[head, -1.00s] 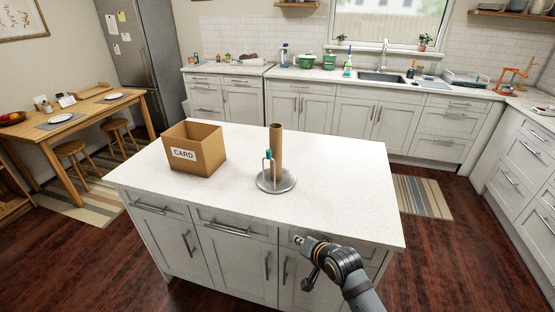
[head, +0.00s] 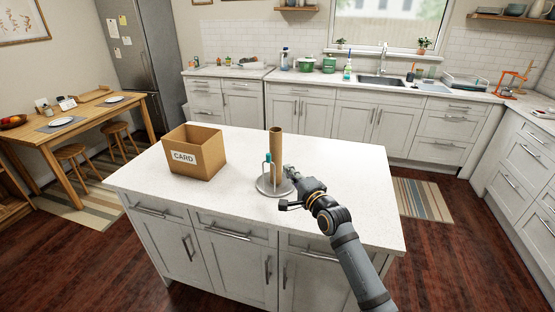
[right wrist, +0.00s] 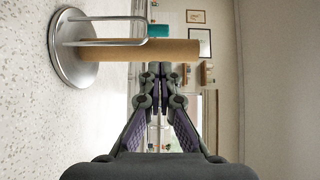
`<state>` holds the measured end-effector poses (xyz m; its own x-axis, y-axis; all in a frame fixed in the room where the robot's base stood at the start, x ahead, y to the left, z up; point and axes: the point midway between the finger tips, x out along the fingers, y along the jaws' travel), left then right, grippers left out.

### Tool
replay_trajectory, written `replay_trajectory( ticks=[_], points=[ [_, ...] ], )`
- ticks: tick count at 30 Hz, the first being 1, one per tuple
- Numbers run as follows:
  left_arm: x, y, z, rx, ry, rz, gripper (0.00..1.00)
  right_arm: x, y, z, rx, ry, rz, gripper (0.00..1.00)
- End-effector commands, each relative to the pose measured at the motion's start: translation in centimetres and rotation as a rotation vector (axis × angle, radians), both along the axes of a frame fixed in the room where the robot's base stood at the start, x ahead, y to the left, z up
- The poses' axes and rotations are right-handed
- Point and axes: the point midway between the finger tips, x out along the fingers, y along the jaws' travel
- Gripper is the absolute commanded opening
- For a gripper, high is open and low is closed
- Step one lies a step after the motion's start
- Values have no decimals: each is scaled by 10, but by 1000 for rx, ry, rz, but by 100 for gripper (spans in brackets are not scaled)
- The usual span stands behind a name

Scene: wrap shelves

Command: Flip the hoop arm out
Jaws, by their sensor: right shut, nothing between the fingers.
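The holder's round metal base (head: 267,188) stands on the island top with an upright brown cardboard tube (head: 275,146). The wire hoop arm (head: 264,171) rises close along the tube, and a teal piece (head: 268,157) shows at its top. In the right wrist view the hoop arm (right wrist: 118,17) appears sideways, partly overlapping the tube (right wrist: 175,50); the teal piece (right wrist: 158,31) is behind its end. My right gripper (head: 289,172) is just right of the holder, shut and empty. Its fingertips (right wrist: 160,68) appear beside the tube; I cannot tell whether they touch. My left gripper is out of view.
An open cardboard box marked CARD (head: 184,157) stands on the island left of the holder. The white island top (head: 345,185) is clear at right and in front. Counters with a sink (head: 380,80) run behind, beyond a floor gap.

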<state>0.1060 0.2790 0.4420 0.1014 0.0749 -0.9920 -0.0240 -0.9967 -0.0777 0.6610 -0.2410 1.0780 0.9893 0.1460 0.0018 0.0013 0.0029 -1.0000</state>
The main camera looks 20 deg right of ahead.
Motion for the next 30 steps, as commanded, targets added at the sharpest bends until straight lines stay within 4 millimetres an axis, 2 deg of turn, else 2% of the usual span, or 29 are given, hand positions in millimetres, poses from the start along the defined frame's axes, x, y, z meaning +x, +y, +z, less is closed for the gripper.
replay_trajectory(
  ticks=[6, 13, 18, 30],
  points=[
    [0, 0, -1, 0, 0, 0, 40, 43, 7, 1, 3, -1, 1, 0],
    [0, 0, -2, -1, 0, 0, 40, 76, 12, 1, -1, -1, 0, 0],
    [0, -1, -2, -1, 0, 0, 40, 83, 13, 0, -1, 0, 1, 0],
    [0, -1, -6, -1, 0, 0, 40, 82, 14, -1, -7, -6, 1, 0]
  ],
)
